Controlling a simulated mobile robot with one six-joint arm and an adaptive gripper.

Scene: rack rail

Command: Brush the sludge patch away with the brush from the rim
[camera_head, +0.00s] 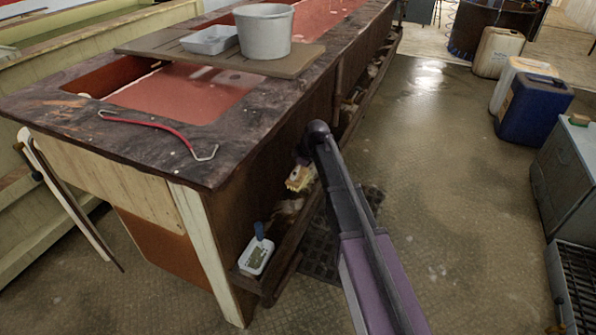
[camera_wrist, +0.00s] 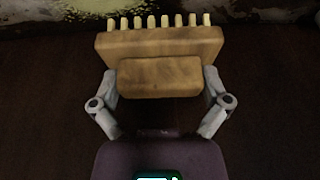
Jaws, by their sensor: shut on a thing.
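My gripper (camera_wrist: 160,84) is shut on the brush (camera_wrist: 160,45), a wooden block with a row of short cream bristles, in the wrist view. The bristles point away from my gripper, toward the top of the picture. A blotchy pale yellow-grey patch (camera_wrist: 85,10), which looks like the sludge patch, shows along the top edge, just beyond the bristle tips. I cannot tell whether the bristles touch it. In the head view my arm reaches to the side of the long bench, and my gripper's fingers are mostly hidden there.
The dark-topped bench (camera_head: 60,125) carries a red hooked rod (camera_head: 160,125), a grey bucket (camera_head: 264,32) and a tray (camera_head: 209,40). A low shelf along its side holds a small white tub (camera_head: 257,257). Jerrycans (camera_head: 533,108) stand at right. The floor between is open.

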